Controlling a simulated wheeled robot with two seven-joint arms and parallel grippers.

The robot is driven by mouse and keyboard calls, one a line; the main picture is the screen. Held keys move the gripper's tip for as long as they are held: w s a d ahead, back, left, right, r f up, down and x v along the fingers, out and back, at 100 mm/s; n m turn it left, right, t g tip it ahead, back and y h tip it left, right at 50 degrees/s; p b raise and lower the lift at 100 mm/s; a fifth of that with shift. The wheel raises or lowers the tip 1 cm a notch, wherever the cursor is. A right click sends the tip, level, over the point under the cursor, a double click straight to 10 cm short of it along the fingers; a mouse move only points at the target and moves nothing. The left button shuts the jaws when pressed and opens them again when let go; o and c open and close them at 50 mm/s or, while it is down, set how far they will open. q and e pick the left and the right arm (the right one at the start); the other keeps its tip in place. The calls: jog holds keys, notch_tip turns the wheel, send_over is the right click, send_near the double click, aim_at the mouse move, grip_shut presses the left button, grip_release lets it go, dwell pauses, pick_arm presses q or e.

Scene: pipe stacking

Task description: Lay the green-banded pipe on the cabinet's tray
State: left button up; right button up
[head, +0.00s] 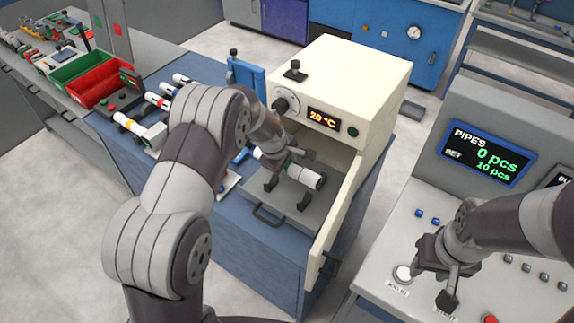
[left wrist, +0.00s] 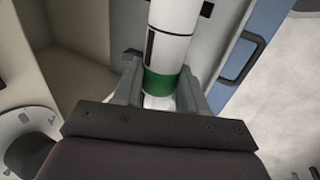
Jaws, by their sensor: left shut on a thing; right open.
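The white pipe with a green band (head: 306,176) is in my left gripper (head: 289,160), over the tray at the cabinet's open front. In the left wrist view the gripper's fingers (left wrist: 162,88) close on both sides of the pipe (left wrist: 172,45) at its green band (left wrist: 160,83). The grey tray (head: 285,207) has black supports and a front handle. The pipe is at or just above the supports; I cannot tell whether it touches. The cream cabinet (head: 345,75) reads 20 °C. My right gripper (head: 440,285) is open and empty over the control console.
The cabinet door (head: 335,215) stands open to the right of the tray. Other banded pipes (head: 158,101) lie on a rack at the left, partly behind my left arm. Red (head: 98,86) and green bins stand further left. The console (head: 400,235) has a pipe counter screen and buttons.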

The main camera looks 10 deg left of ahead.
pick_arm(q)
jog(key=shift+a+f, duration=0.1)
jog(key=shift+f, duration=0.3)
jog(key=shift+f+b, duration=0.35)
jog(key=shift+b, duration=0.25)
jog(key=f+b, duration=0.5)
jog(key=f, duration=0.1)
jog(key=shift+d+f, duration=0.2)
jog(key=shift+d+f+b, duration=0.1)
jog(key=shift+f+b, duration=0.3)
jog(key=shift+f+b, duration=0.3)
jog(key=shift+f, duration=0.2)
jog(key=o, duration=1.2)
jog(key=shift+s, duration=0.1)
